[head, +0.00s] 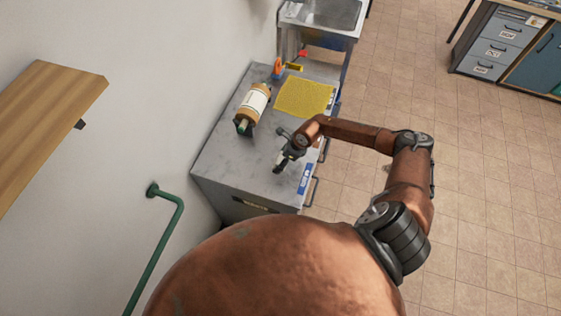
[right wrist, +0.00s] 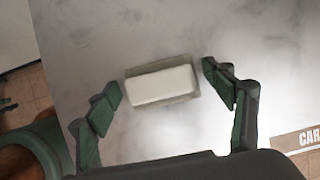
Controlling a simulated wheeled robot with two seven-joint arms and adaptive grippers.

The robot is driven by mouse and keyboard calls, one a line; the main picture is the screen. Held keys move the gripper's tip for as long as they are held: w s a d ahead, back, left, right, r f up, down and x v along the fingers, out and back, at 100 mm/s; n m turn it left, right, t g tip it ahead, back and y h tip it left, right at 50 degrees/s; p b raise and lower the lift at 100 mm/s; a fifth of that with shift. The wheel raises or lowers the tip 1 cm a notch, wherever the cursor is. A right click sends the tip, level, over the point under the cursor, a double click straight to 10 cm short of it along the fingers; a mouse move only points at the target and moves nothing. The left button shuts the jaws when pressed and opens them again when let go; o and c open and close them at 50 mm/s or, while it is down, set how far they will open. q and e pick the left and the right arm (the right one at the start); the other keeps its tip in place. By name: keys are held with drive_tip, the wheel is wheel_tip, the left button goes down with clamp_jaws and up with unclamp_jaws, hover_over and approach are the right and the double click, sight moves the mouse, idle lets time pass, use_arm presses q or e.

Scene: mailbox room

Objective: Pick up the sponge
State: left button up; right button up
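A whitish, block-shaped sponge (right wrist: 163,84) lies on the grey metal top of a cabinet (head: 217,157) in the right wrist view. My right gripper (head: 282,163) is over the near part of the cabinet top in the head view. In the right wrist view my right gripper (right wrist: 161,79) is open, with one finger to each side of the sponge and a gap at both ends. The fingers do not touch it. In the head view I cannot make out the sponge by the gripper. My left gripper is not in view.
A brown roll with a white label (head: 253,103), a yellow mat (head: 305,97) and an orange bottle (head: 277,68) are farther back on the cabinet. A sink (head: 337,13) stands behind. A wall borders the left; a green rail (head: 163,245) is on it.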

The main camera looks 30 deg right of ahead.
sight(279, 158)
drive_tip(key=c, duration=1)
drive_tip(key=shift+r, duration=0.45)
drive_tip(key=r, duration=0.1)
drive_tip(key=b, duration=0.1)
drive_tip(key=r, duration=0.1)
drive_tip(key=shift+s+r, duration=0.25)
drive_tip(key=shift+r, duration=0.1)
drive_tip(key=s+r+b, duration=0.1)
drive_tip(key=s+r, duration=0.2)
drive_tip(key=s, duration=0.1)
drive_tip(key=s+a+r+b, duration=0.1)
drive_tip(key=s+r, duration=0.2)
drive_tip(key=s, duration=0.2)
drive_tip(key=s+r+b, duration=0.1)
drive_tip(key=s+r, duration=0.2)
drive_tip(key=s, duration=0.1)
drive_tip(key=shift+s+a+r, duration=0.2)
drive_tip(key=shift+a, duration=0.15)
